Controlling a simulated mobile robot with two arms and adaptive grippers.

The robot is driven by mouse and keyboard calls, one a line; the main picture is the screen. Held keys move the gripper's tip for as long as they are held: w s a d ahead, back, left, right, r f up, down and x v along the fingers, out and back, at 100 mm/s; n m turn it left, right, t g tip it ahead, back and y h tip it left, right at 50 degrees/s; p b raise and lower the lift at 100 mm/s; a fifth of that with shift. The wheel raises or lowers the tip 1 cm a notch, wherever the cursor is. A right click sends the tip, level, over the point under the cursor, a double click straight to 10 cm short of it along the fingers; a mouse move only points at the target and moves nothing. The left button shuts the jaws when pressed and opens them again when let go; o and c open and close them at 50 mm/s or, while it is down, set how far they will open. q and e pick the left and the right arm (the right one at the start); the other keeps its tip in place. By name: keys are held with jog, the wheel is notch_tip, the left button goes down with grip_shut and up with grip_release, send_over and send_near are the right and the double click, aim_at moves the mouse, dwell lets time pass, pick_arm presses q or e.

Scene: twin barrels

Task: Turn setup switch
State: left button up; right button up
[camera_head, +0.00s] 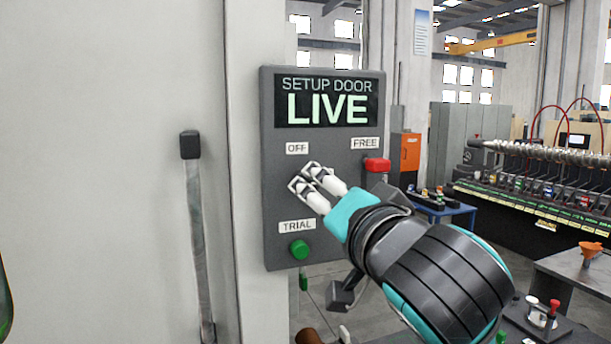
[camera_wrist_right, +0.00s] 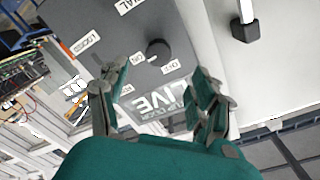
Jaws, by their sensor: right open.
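The grey control panel (camera_head: 277,240) has a display (camera_head: 327,102) reading SETUP DOOR LIVE. A dark round knob, the setup switch (camera_wrist_right: 158,52), shows on the panel in the right wrist view, near small ON and OFF labels. In the head view my right gripper hides it, below the OFF label (camera_head: 297,148). My right gripper (camera_head: 305,178) is open in front of the panel's middle. In the right wrist view its fingers (camera_wrist_right: 153,92) are spread wide, with the knob ahead and between them. I cannot tell whether they touch the panel. My left gripper is not in view.
A green button (camera_head: 299,249) sits under the TRIAL label. A door handle (camera_head: 195,230) stands on the pale wall to the left. Machinery (camera_head: 540,180) fills the right background.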

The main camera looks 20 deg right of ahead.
aim_at(307, 183)
jog(key=w+p, duration=0.3)
jog(key=w, duration=0.7)
jog(key=shift+d, duration=0.15)
jog(key=c, duration=1.2)
